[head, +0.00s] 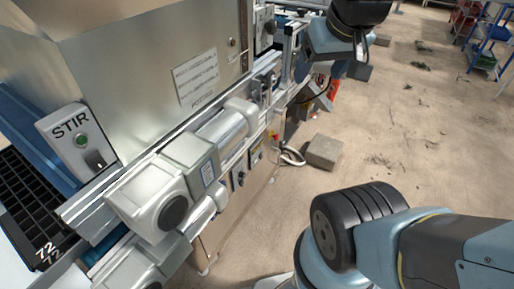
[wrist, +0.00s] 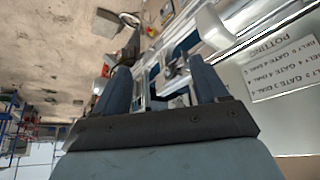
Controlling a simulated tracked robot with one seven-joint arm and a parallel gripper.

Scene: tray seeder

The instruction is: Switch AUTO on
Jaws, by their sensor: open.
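No label reading AUTO is legible in either view. A grey control box marked STIR (head: 80,142) has a green light and a black switch. A second small control box (head: 264,27) stands farther back, its label unreadable. Dark knobs (head: 239,178) sit on the lower front panel of the seeder (head: 190,75), too small to read. My gripper (wrist: 164,85) is open and empty in the wrist view, its two dark fingers apart and pointing at the machine's rail area. In the head view my arm's end is at the top, beyond the steel hopper; its fingertips are not clear.
A printed sheet headed POTTING (head: 197,77) is on the hopper and shows upside down in the wrist view (wrist: 285,70). White motors (head: 150,200) and rails jut from the machine's front. A grey block (head: 324,151) lies on the floor. Open floor extends to the right.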

